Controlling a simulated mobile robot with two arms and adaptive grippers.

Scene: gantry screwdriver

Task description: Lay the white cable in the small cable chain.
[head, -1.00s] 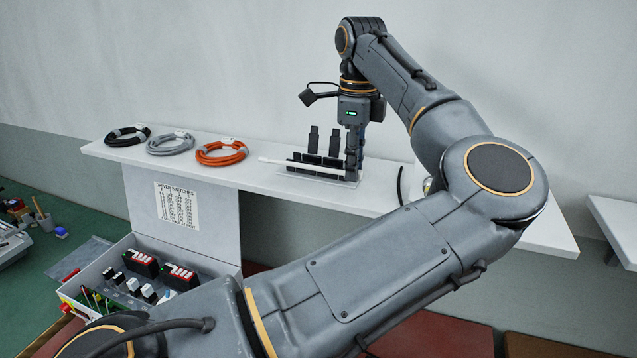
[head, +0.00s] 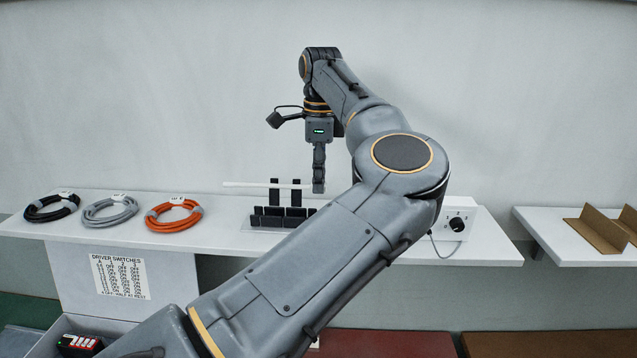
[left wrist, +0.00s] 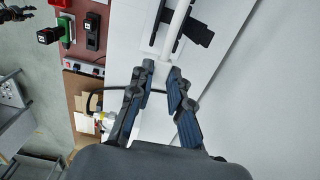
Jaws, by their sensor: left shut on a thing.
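The white cable (head: 255,184) is a straight, level white length held above the shelf. My left gripper (head: 319,187) points down and is shut on its right end. In the left wrist view the cable (left wrist: 178,28) runs away from between the fingertips (left wrist: 166,75). The small cable chain looks to be the black row of pieces (head: 283,222), with two taller uprights behind. The cable crosses in front of or level with the tops of the uprights; its exact depth I cannot tell. The wrist view shows part of the black pieces (left wrist: 198,32) beside the cable. My right gripper is out of view.
Black (head: 52,207), grey (head: 110,210) and orange (head: 173,213) cable coils lie on the left of the white shelf (head: 225,225). A white box with a black knob (head: 457,223) stands at right. Brown angled pieces (head: 605,222) lie on another shelf.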

